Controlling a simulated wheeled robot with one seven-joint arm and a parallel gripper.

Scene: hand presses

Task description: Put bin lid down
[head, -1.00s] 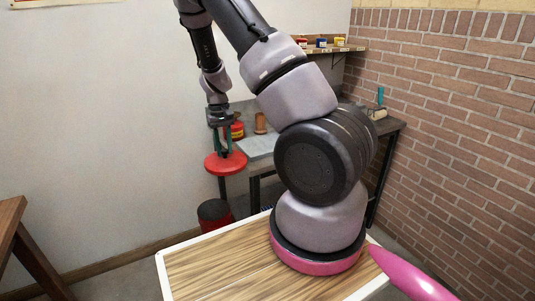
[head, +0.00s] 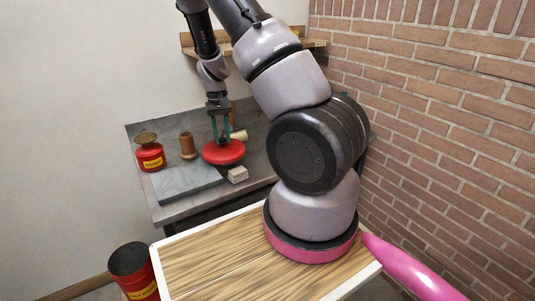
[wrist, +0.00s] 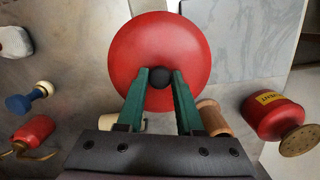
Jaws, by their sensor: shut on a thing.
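The bin lid (head: 223,153) is a round red disc with a dark knob in the middle. My gripper (head: 221,138) is shut on that knob, with the lid below its green fingers. In the wrist view the red lid (wrist: 150,45) fills the upper middle, and the two fingertips of my gripper (wrist: 160,78) close around the knob. In the head view the lid is over the grey bench top (head: 188,208); I cannot tell whether it touches it.
On the bench are a grey slab (head: 188,184), a red can with a brass top (head: 150,153), a brown wooden spool (head: 187,146) and a small pale block (head: 237,174). A shelf (head: 196,43) is on the wall behind. A brick wall (head: 430,130) bounds the right.

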